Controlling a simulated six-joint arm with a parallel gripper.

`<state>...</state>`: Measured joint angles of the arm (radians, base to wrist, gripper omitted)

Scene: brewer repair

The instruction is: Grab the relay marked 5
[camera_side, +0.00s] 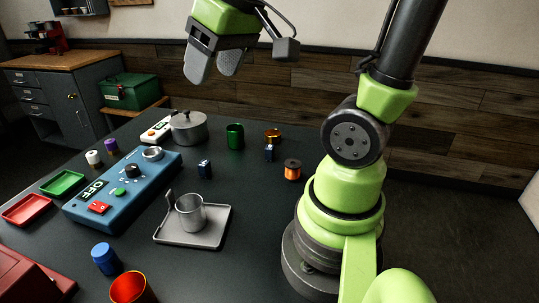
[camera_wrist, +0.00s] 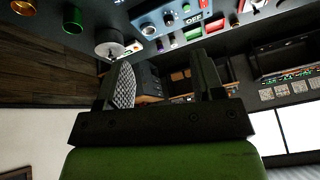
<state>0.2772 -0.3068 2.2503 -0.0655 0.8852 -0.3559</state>
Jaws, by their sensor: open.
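Two small dark blue blocks with pale markings, which look like relays, stand on the dark table in the side view. One block (camera_side: 204,169) is right of the blue control panel (camera_side: 122,190). The other block (camera_side: 269,153) is further right, near the green cup. Their markings are too small to read, so I cannot tell which is marked 5. My gripper (camera_side: 213,68) is raised well above the back of the table, open and empty. In the wrist view its fingers (camera_wrist: 164,75) are spread apart with nothing between them.
A metal pot (camera_side: 188,128), green cup (camera_side: 235,136), copper-wire spool (camera_side: 292,170) and brass cup (camera_side: 273,135) stand around the blocks. A metal tray (camera_side: 170,240) holding a clear cup is in front. Red and green trays (camera_side: 63,183) lie left.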

